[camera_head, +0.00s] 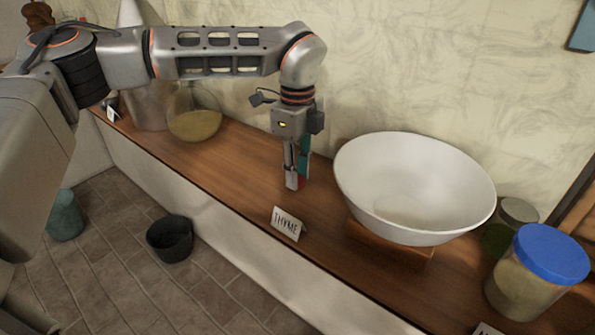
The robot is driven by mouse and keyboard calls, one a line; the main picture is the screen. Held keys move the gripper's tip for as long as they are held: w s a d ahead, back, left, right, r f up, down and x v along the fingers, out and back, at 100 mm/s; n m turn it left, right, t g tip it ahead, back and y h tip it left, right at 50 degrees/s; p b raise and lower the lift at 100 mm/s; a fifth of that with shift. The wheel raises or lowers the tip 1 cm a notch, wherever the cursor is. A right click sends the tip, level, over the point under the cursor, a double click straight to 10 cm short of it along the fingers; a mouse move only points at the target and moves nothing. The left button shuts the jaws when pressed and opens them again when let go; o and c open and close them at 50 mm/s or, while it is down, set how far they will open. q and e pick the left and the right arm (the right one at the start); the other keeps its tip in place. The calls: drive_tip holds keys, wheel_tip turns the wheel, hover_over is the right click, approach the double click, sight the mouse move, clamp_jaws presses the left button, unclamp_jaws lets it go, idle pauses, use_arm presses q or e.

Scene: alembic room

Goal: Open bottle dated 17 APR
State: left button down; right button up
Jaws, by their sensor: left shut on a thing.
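My left gripper (295,180) points straight down over the wooden counter, to the left of the white bowl. No bottle with a readable 17 APR date shows. My right gripper is not in view.
A large white bowl (368,172) sits on a wooden block (390,243). A THYME card (287,223) stands at the counter's front edge. A blue-lidded jar (552,255) is at right; a glass flask (194,124) is at left. Two buckets stand on the floor.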

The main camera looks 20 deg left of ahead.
use_arm(q)
drive_tip(key=shift+f, duration=0.15)
drive_tip(key=c, duration=1.8)
unclamp_jaws()
wheel_tip(320, 180, up, 12)
drive_tip(key=shift+r+b, duration=0.15)
drive_tip(key=shift+b, duration=0.25)
